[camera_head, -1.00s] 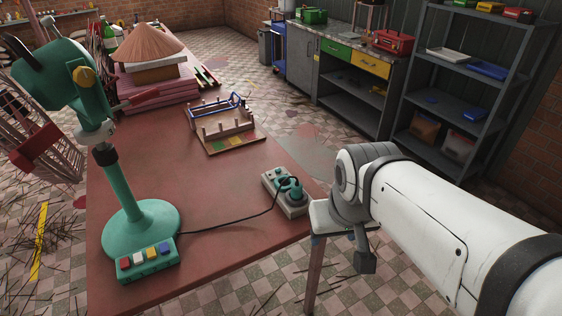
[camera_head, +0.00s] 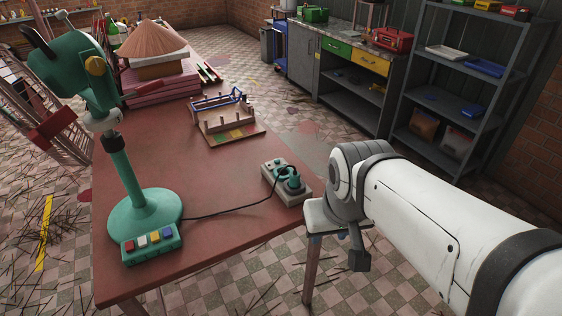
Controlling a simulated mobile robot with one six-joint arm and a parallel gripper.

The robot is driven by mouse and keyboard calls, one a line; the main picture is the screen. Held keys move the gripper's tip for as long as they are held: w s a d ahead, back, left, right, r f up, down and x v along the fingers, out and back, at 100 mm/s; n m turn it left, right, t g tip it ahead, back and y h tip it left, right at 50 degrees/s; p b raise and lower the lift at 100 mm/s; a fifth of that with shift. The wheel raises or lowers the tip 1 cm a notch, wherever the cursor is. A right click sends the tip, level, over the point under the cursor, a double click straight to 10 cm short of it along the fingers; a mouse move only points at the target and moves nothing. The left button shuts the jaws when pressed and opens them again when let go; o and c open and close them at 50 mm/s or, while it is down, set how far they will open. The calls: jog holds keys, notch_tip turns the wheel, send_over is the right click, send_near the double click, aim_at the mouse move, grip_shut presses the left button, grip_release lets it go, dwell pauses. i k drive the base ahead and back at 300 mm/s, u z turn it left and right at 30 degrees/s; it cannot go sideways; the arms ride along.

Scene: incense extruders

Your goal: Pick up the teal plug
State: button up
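The teal plug (camera_head: 289,178) sits upright on the grey socket block (camera_head: 294,197) near the right front edge of the red table. It appears seated in the block. A black cord (camera_head: 233,209) runs from it to the teal machine (camera_head: 145,215) at the left. My gripper (camera_head: 350,250) is just right of the table edge, beside the socket block and apart from the plug. Only part of it shows, below the end of my white arm, so its opening is unclear. Nothing held can be seen.
A wooden rack with blue rails (camera_head: 228,118) stands further back on the table. A stack of pink boards with a brown cone (camera_head: 155,45) is at the far end. Grey shelves (camera_head: 440,130) stand behind.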

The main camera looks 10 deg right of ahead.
aim_at(294, 181)
jog(key=u, duration=0.4)
jog(key=k, duration=1.2)
jog(key=i, duration=0.7)
jog(key=z, duration=0.5)
jog(key=i, duration=1.35)
jog(key=u, duration=0.7)
